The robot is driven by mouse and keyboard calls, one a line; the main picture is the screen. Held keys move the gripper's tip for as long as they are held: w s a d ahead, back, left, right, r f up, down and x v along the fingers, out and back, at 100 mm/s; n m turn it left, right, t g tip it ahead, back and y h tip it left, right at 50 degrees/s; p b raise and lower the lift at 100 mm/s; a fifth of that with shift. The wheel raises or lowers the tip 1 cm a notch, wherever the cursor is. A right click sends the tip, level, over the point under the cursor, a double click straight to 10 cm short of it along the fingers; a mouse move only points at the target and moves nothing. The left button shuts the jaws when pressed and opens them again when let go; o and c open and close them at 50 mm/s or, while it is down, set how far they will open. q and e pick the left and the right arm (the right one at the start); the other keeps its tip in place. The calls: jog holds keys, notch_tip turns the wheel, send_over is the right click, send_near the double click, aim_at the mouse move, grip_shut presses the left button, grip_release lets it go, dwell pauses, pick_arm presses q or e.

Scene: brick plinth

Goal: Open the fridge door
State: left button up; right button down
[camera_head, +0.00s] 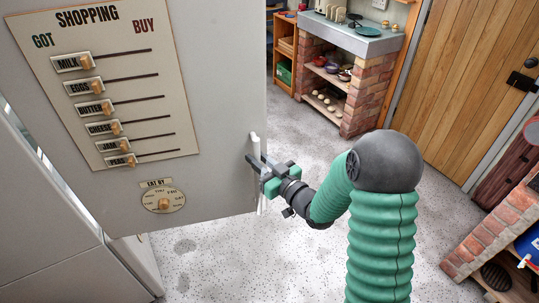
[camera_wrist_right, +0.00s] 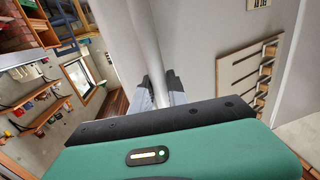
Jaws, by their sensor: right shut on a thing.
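The light grey fridge door (camera_head: 215,90) fills the left of the head view and carries a shopping board. Its lower right part reaches out over the floor, past the fridge body (camera_head: 60,265), so it stands partly open. A white vertical handle (camera_head: 255,143) runs along the door's right edge. My right gripper (camera_head: 257,165) is shut on the handle. In the right wrist view the handle (camera_wrist_right: 143,45) passes down between the dark fingers (camera_wrist_right: 160,90), which hide its lower part. My left gripper is not in view.
A brick plinth with shelves (camera_head: 350,85) stands at the back, beside a wooden door (camera_head: 470,75). Another brick unit (camera_head: 500,235) is at the lower right. Speckled floor (camera_head: 215,265) is clear below the fridge door and around my right arm.

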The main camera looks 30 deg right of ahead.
jog(key=shift+s+a, duration=0.45)
jog(key=shift+s, duration=0.3)
jog(key=c, duration=1.3)
grip_release()
